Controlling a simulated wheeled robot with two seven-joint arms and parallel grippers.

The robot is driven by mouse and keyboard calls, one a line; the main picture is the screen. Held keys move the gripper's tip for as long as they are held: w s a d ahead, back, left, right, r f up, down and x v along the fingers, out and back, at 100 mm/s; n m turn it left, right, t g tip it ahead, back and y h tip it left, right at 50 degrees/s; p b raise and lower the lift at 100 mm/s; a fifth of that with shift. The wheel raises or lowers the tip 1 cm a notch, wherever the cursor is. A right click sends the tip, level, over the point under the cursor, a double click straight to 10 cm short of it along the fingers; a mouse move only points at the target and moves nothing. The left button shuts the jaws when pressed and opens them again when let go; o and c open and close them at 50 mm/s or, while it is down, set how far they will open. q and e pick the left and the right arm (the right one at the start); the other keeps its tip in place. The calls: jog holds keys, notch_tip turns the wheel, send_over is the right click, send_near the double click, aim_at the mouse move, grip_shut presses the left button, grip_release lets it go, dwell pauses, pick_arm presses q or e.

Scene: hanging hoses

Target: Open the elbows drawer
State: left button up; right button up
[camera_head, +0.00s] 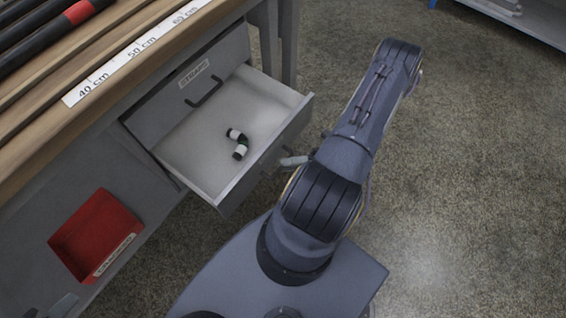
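A grey drawer (213,150) under the workbench is pulled well out. The open drawer's front label is not visible from here. My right gripper (288,161) is at the outside of the drawer front, by its handle, mostly hidden behind my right arm. I cannot tell whether its fingers are closed on the handle. My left gripper is not clearly in view.
Above the open drawer is a shut drawer front with a hard-to-read label (194,73) and a dark handle (205,92). A red bin (94,236) sits lower left. The wooden benchtop (60,110) carries a length scale. Speckled floor (470,190) is clear at right.

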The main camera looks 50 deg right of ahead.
jog(key=v, duration=0.5)
jog(key=shift+s+d, duration=0.25)
dwell(0.3)
